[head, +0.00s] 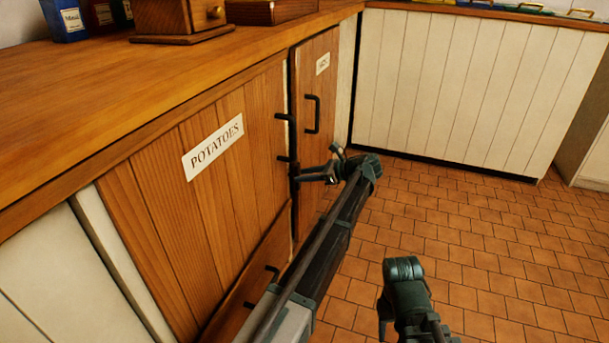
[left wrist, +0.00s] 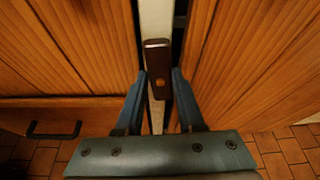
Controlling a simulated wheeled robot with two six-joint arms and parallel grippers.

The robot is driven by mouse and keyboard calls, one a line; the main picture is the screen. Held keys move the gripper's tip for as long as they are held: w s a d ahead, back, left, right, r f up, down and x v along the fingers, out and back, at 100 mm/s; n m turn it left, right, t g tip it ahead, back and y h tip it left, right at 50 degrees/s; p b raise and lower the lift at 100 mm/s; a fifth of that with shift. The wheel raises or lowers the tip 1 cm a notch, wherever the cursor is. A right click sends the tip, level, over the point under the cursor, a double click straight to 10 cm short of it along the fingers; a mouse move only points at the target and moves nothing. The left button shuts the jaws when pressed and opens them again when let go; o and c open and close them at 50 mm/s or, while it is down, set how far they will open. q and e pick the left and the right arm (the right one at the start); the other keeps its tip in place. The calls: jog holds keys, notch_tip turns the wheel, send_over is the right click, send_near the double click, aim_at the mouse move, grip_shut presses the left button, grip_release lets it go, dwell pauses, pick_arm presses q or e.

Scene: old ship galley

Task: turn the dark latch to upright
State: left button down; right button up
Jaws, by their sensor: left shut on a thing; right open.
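The dark latch (left wrist: 158,58) is a narrow brown bar with a small brass-coloured spot. In the left wrist view it stands upright, in line with the pale strip between two wooden doors. My left gripper (left wrist: 161,98) has a blue-grey finger on each side of the latch's lower part and is shut on it. In the head view my left gripper (head: 312,177) reaches the gap between the doors, and it and the arm largely hide the latch there. My right gripper (head: 383,312) is open and empty, low over the tiled floor, away from the cabinet.
The potatoes door (head: 225,185) is left of the gap; a narrower labelled door (head: 316,85) with a dark handle (head: 312,114) is right. Below is a drawer handle (head: 266,270). A wooden counter (head: 150,85) overhangs them. The tiled floor (head: 470,245) to the right is clear.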

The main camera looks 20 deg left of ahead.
pick_arm(q)
jog(key=shift+m+g, duration=0.4)
jog(key=shift+m, duration=0.1)
jog(key=c, duration=0.5)
grip_release()
jog(key=shift+p+v, duration=2.7)
jog(key=shift+v, duration=4.25)
